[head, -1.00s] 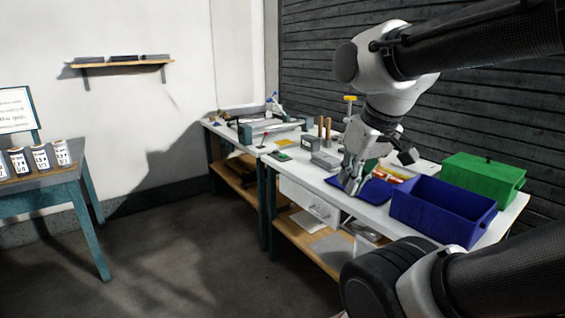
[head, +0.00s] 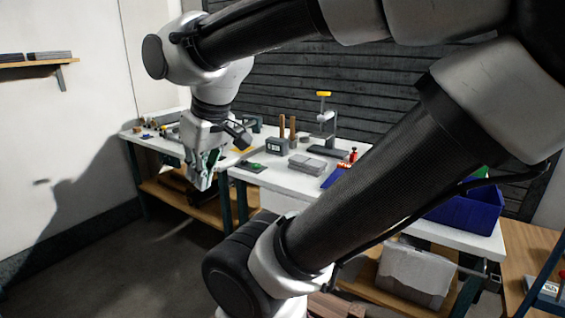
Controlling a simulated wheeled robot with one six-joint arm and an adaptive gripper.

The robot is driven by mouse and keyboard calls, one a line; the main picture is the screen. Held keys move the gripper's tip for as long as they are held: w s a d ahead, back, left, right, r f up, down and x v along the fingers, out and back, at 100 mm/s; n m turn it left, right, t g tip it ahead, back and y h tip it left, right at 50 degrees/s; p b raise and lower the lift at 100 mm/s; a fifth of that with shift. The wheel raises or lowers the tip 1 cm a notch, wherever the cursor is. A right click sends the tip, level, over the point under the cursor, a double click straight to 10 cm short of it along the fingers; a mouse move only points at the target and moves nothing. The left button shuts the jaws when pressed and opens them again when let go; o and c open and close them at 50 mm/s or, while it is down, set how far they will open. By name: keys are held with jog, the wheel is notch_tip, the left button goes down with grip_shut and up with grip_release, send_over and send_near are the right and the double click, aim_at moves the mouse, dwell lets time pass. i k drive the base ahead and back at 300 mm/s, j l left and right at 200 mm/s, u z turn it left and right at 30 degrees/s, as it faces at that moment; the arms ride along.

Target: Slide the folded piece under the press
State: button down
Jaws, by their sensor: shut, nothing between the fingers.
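The likely press (head: 325,130) is an upright grey stand with a yellow handle and dark base, near the back of the white worktable. A blue flat piece (head: 332,177) lies on the table in front of it, mostly hidden behind my arm; I cannot tell whether it is the folded piece. My gripper (head: 203,184) points down at the left, appearing over the table's front edge, apart from the press and the blue piece. Its fingers are shut and empty.
A grey flat block (head: 307,163), a grey box (head: 277,146) and wooden handles (head: 287,127) stand on the worktable (head: 275,182). A blue bin (head: 475,214) is at the right, partly behind my arm. Grey floor (head: 110,260) is clear at lower left.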

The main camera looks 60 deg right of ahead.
aim_at(314, 167)
jog(key=i+z, duration=0.3)
jog(key=i+j+z, duration=0.1)
jog(key=i+z, duration=0.25)
jog(key=i+l+z, duration=0.1)
jog(key=z, duration=0.35)
jog(key=i+z, duration=0.55)
jog(key=z, duration=0.3)
jog(key=i+j+z, duration=0.15)
jog(key=z, duration=0.3)
